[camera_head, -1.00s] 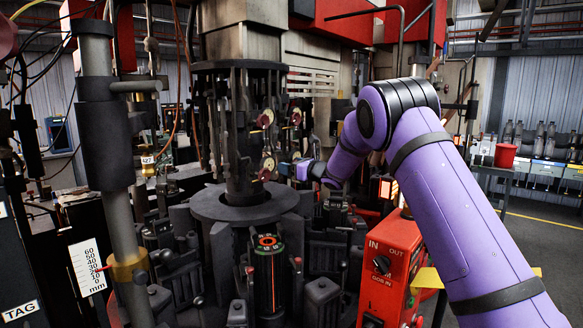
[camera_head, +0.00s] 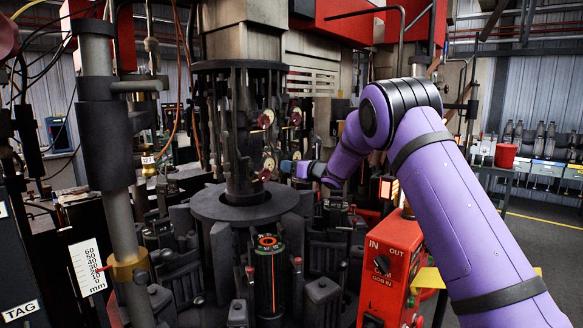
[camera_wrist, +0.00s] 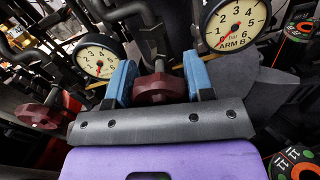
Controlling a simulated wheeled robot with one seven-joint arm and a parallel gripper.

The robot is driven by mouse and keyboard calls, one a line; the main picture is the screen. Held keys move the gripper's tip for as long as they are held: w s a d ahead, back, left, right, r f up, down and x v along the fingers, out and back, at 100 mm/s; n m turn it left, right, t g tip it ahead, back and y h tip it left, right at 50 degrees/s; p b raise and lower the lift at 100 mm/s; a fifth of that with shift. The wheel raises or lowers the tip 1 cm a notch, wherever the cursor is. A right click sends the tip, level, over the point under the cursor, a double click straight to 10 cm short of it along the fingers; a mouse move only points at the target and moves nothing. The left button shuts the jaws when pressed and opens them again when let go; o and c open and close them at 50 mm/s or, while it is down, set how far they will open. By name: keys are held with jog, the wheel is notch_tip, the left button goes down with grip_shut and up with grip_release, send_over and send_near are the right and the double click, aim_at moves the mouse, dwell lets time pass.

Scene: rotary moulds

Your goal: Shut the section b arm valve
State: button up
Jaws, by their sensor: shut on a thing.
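The section b arm valve is a dark red handwheel (camera_wrist: 160,90) on a thin stem. A round cream gauge (camera_wrist: 237,24) marked "ARM B" stands just above and right of it in the wrist view. My gripper (camera_wrist: 160,79) has its two blue fingers on either side of the wheel, shut on it. In the head view my gripper (camera_head: 286,167) reaches in from the right to the lower gauge and wheel on the central column (camera_head: 242,185). The fingers hide part of the wheel there. I cannot read the needle exactly.
A second red handwheel (camera_wrist: 40,114) and cream gauge (camera_wrist: 96,61) stand to the left in the wrist view. Dark moulds crowd the column's base. A red control box (camera_head: 388,265) stands below my arm, and a vertical pipe (camera_head: 103,150) rises at left.

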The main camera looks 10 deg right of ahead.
jog(key=n, duration=3.4)
jog(key=shift+d+n, duration=0.1)
jog(key=shift+n, duration=0.3)
jog(key=shift+m, duration=2.5)
jog(key=o, duration=0.9)
jog(key=shift+o, duration=0.2)
